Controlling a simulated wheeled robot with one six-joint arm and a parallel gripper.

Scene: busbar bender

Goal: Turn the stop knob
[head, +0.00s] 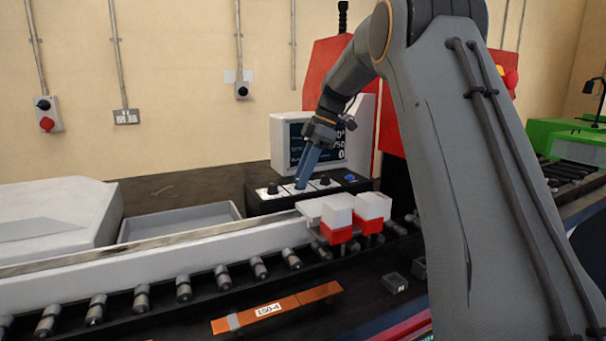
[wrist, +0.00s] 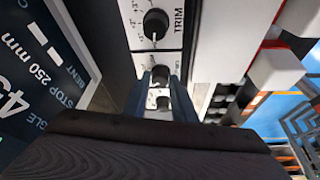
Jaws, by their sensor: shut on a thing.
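The control panel (head: 262,207) is a black box with white label plates below a display. In the wrist view, my gripper (wrist: 160,78) reaches down to the panel with its two blue-grey fingers close around a small knob (wrist: 160,74). The fingers hide much of that knob, and its label cannot be read. A black knob marked TRIM (wrist: 156,23) stands beside it, clear of the fingers. In the head view, my gripper (head: 299,185) is at the panel between a left knob (head: 271,188) and a right knob (head: 325,181).
The display (wrist: 38,70) reads STOP 250 mm in the wrist view. A blue button (head: 350,178) is at the panel's right end. White and red blocks (head: 338,220) stand in front, near the rollers (head: 184,290). A copper bar (head: 275,308) lies nearer. A grey tray (head: 180,222) is left.

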